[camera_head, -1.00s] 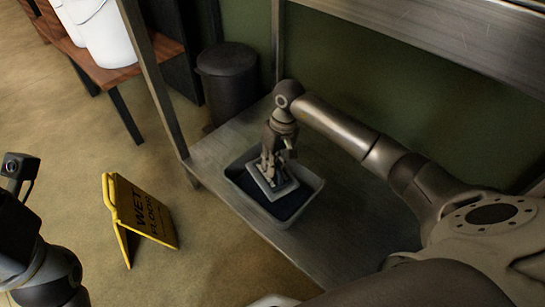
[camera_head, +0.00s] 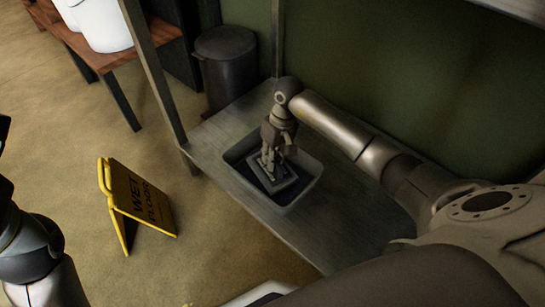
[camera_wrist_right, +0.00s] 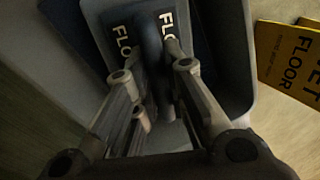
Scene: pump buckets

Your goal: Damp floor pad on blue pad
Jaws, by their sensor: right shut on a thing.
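The floor pad (camera_head: 287,186) is a grey flat block with a handle, inside a grey tub (camera_head: 302,203) on the metal shelf. My right gripper (camera_head: 268,168) points down into the tub and is shut on the pad's handle. The right wrist view shows the pad (camera_wrist_right: 96,22) with white "FLOO" lettering on either side of the dark handle (camera_wrist_right: 151,45) between my fingers. The tub's inside is dark blue; I cannot tell whether the pad touches the bottom. My left arm (camera_head: 35,260) shows at the left edge, its gripper out of view. I cannot identify a blue pad.
A yellow wet-floor sign (camera_head: 140,205) stands on the floor left of the metal shelf (camera_head: 335,235). A black bin (camera_head: 228,70) and a wooden table with white buckets (camera_head: 103,25) are behind. A pale-rimmed container (camera_head: 235,302) is cut off at the bottom edge.

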